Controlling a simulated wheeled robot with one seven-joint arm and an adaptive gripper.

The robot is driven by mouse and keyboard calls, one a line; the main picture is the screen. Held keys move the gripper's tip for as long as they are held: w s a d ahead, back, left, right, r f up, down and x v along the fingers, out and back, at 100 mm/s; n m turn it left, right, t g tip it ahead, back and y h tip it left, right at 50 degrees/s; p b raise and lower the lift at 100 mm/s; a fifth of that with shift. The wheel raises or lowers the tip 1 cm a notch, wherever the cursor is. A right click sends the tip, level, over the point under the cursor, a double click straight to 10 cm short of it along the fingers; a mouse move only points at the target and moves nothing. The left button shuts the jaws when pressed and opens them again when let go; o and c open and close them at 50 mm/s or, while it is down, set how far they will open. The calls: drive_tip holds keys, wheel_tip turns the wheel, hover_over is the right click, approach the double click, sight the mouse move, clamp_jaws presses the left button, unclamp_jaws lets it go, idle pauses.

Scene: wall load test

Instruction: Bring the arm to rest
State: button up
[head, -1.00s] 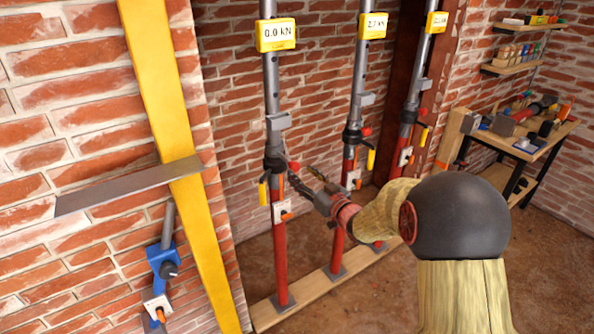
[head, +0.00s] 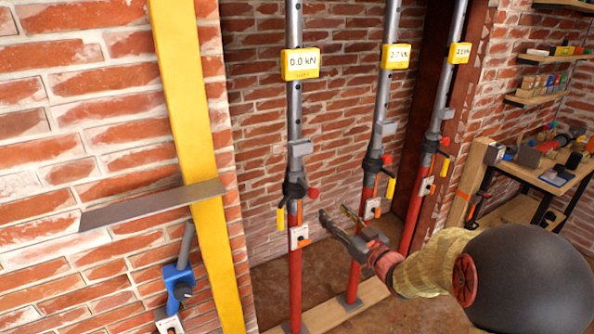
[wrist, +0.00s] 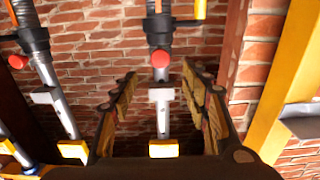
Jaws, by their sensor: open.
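My gripper (head: 336,218) is open and empty in the head view, in front of the props and between the left and middle ones. My arm reaches in from the lower right. The left prop (head: 294,245) has a red lower tube and a grey upper tube, and its yellow display reads 0.0 kN. The middle prop (head: 356,262) stands behind my gripper. In the wrist view the two fingers (wrist: 160,105) are spread wide, with a prop (wrist: 161,118) showing between them. I cannot tell from this whether the fingers touch anything.
The right prop (head: 410,215) stands by a dark steel post. A yellow post (head: 190,130) with a grey plate (head: 150,207) is at the left, above a blue jack (head: 178,285). A workbench (head: 548,180) with tools stands at the right. A timber sill (head: 330,314) runs under the props.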

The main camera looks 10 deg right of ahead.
drive_tip(key=s+d+f+m+g+h, duration=0.2)
drive_tip(key=d+f+g+h, duration=0.3)
drive_tip(key=f, duration=0.6)
drive_tip(key=s+d+f+m+g+h, duration=0.25)
drive_tip(key=s+d+g, duration=0.25)
drive_tip(key=s, duration=0.6)
drive_tip(key=s+a+r+g, duration=0.2)
drive_tip(key=s+a+r, duration=0.25)
drive_tip(key=s, duration=0.55)
drive_tip(key=s+a+r+g, duration=0.2)
drive_tip(key=s+a+r, duration=0.25)
drive_tip(key=s, duration=0.55)
drive_tip(key=s+a+r+t+y, duration=0.2)
drive_tip(key=s+a+r, duration=0.2)
drive_tip(key=a+r, duration=0.3)
drive_tip(key=shift+s+r+n+p, duration=0.15)
drive_tip(key=shift+r+n+p, duration=0.2)
drive_tip(key=shift+r+n, duration=0.15)
